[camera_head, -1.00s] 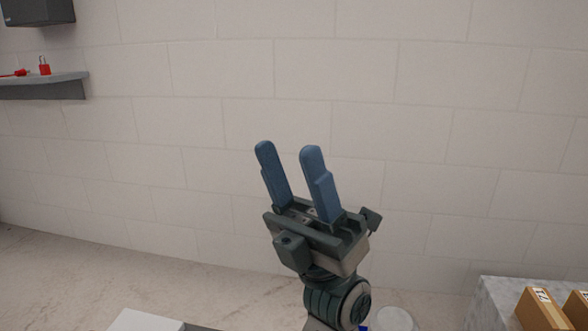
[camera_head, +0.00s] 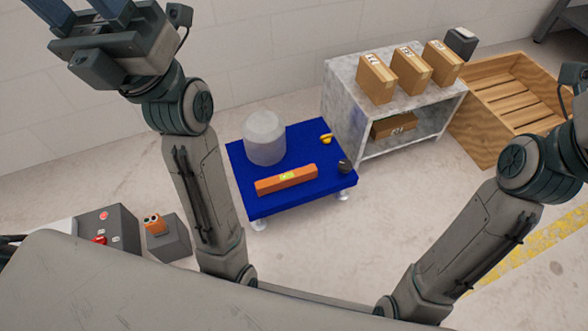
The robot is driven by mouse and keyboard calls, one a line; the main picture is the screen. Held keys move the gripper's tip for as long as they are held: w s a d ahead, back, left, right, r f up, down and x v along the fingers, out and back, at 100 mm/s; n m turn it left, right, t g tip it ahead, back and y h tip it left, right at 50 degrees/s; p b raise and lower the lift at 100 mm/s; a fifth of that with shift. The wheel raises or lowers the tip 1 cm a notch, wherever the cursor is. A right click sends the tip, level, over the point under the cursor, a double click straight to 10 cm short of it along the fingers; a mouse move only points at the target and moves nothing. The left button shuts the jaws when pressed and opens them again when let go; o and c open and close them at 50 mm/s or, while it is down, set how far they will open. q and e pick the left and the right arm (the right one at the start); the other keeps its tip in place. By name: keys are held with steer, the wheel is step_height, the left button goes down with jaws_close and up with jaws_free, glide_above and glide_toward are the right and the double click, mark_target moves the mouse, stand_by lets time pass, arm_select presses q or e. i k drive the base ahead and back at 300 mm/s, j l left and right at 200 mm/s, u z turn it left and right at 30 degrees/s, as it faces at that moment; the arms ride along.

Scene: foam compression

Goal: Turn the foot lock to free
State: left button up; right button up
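A low blue platform (camera_head: 300,207) stands on the floor on pale feet (camera_head: 259,224). A small yellow part (camera_head: 326,139) and a dark round knob (camera_head: 345,166) sit near its right side. I cannot tell which part is the foot lock or how it is set. A translucent cylinder (camera_head: 264,137) and an orange bar with a yellow-green vial (camera_head: 287,179) rest on the platform. My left gripper (camera_head: 138,14) is raised at the top left, apart from the platform, with its blue fingers spread and tips cut off. My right gripper is mostly beyond the right edge, its fingers hidden.
A grey shelf unit (camera_head: 340,109) with several cardboard boxes (camera_head: 411,71) stands behind and right of the platform. A wooden crate (camera_head: 484,135) is further right. A dark control box (camera_head: 111,230) and a grey block (camera_head: 169,241) are at lower left. Floor before the platform is clear.

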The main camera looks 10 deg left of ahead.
mark_target(326, 138)
steer(key=i+l+u, duration=0.15)
steer(key=i+l, duration=0.15)
steer(key=i+l+u, duration=0.15)
steer(key=l, duration=0.25)
steer(key=i+l+u, duration=0.15)
steer(key=i+l, duration=0.2)
steer(key=i+l+u, duration=0.15)
steer(key=l, duration=0.3)
steer(key=i, duration=0.05)
